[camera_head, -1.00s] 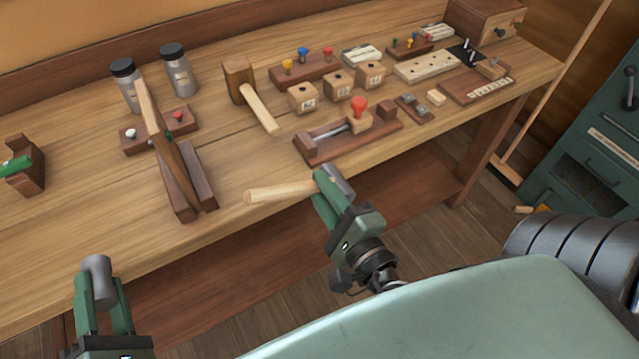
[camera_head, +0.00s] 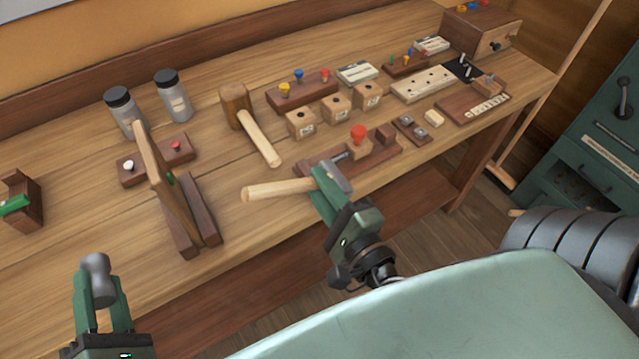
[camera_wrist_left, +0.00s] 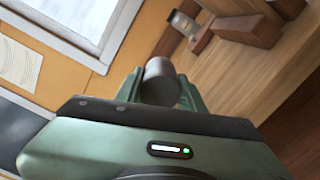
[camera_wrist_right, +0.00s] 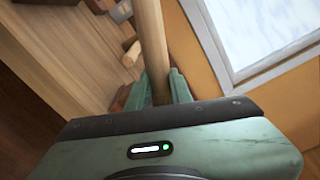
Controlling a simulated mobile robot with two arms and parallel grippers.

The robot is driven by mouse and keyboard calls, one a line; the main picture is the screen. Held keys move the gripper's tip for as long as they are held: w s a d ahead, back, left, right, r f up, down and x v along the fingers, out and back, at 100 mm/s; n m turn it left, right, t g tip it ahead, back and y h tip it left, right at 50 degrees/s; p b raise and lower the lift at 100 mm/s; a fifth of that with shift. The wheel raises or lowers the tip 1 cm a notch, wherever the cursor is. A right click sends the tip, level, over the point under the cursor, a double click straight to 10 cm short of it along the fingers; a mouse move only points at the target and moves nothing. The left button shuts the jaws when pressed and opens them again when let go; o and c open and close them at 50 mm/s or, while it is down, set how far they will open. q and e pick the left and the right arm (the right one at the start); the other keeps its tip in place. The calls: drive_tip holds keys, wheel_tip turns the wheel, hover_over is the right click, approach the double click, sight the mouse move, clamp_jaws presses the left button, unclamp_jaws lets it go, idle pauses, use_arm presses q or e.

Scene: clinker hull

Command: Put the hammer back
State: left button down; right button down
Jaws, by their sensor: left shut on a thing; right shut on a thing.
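My right gripper (camera_head: 322,184) is shut on a hammer with a pale wooden handle (camera_head: 275,190) and a grey metal head (camera_head: 336,176). In the right wrist view the handle (camera_wrist_right: 151,40) runs up between the fingers.
On the bench (camera_head: 75,230) stand a wooden slotted stand (camera_head: 205,215), a mallet (camera_head: 235,100), two jars (camera_head: 172,95), a red-knobbed wooden fixture (camera_head: 385,150) behind the hammer, and several small blocks. A green cabinet (camera_head: 600,150) stands right.

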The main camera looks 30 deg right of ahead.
wheel_tip(320, 180, up, 18)
drive_tip(key=p, duration=1.6)
drive_tip(key=n+g+y, duration=0.8)
drive_tip(key=n+g, duration=0.5)
drive_tip(key=g, duration=0.1)
approach(245, 198)
drive_tip(key=x, duration=0.5)
drive_tip(key=a+b+x, duration=0.1)
drive_tip(key=x, duration=0.2)
drive_tip(key=shift+s+a+r, duration=0.2)
drive_tip(key=shift+s+a, duration=0.05)
drive_tip(key=shift+s, duration=0.05)
drive_tip(key=w+a+f+n+g+h, duration=0.1)
drive_tip(key=a+f+n+g+h, duration=0.2)
drive_tip(key=a+f+n+g, duration=0.15)
drive_tip(key=w+d+n+h, duration=0.3)
drive_tip(key=w+d+h, duration=0.2)
drive_tip(key=d, duration=0.5)
drive_tip(key=shift+w+d+r+n, duration=0.3)
drive_tip(key=shift+w+d+n, duration=0.05)
drive_tip(key=shift+w, duration=0.85)
